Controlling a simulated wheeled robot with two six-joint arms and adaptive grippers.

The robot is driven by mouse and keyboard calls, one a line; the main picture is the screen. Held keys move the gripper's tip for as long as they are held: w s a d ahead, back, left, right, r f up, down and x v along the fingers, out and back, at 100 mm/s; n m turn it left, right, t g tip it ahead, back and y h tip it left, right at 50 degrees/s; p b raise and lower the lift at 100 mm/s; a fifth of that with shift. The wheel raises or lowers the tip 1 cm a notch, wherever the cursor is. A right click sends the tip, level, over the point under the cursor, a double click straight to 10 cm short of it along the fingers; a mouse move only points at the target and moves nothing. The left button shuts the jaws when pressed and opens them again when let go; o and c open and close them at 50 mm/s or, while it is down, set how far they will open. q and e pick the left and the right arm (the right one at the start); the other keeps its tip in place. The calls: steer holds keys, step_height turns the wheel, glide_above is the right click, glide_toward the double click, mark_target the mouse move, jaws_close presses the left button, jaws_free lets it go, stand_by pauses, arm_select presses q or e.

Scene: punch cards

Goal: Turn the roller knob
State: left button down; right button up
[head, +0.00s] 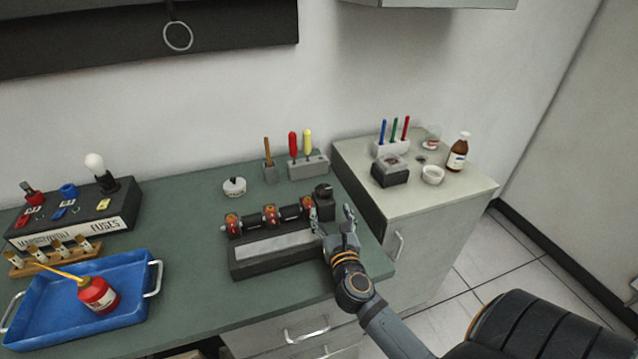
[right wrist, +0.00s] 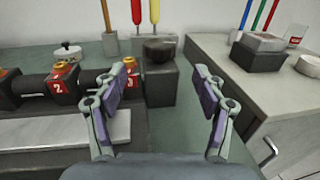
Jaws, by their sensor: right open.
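The roller device (head: 270,258) sits on the green desk, a dark block with a pale flat plate and a row of red-and-dark numbered rollers (head: 270,214). The roller knob (head: 323,190) is a dark round cap on a dark block at the right end of the rollers. In the right wrist view the knob (right wrist: 159,49) shows between and beyond the fingers. My right gripper (head: 333,213) is open and empty, just in front of the knob's block; it also shows in the right wrist view (right wrist: 162,92). It appears apart from the knob. My left gripper is not in view.
A grey holder with red and yellow screwdrivers (head: 308,166) stands behind the knob. A lidded white pot (head: 234,187) is behind the rollers. A blue tray (head: 40,315) with a red oil can is at left. A lower pale cabinet (head: 465,195) adjoins at right.

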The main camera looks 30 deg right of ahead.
mark_target(326, 195)
steer(key=w, duration=0.1)
steer(key=w+d+r+p, duration=0.1)
steer(key=shift+w+r, duration=0.1)
steer(key=shift+w, duration=0.2)
steer(key=x, duration=0.5)
steer(key=shift+w+d+f+p, duration=0.15)
steer(key=shift+w+f+p, duration=0.1)
steer(key=shift+f+p, duration=0.05)
steer(key=shift+w+d, duration=0.2)
steer(key=shift+w, duration=0.35)
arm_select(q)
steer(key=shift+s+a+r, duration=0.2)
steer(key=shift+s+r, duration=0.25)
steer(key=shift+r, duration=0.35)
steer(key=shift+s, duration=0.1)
arm_select(e)
steer(key=shift+c, duration=0.9)
steer(key=c, duration=1)
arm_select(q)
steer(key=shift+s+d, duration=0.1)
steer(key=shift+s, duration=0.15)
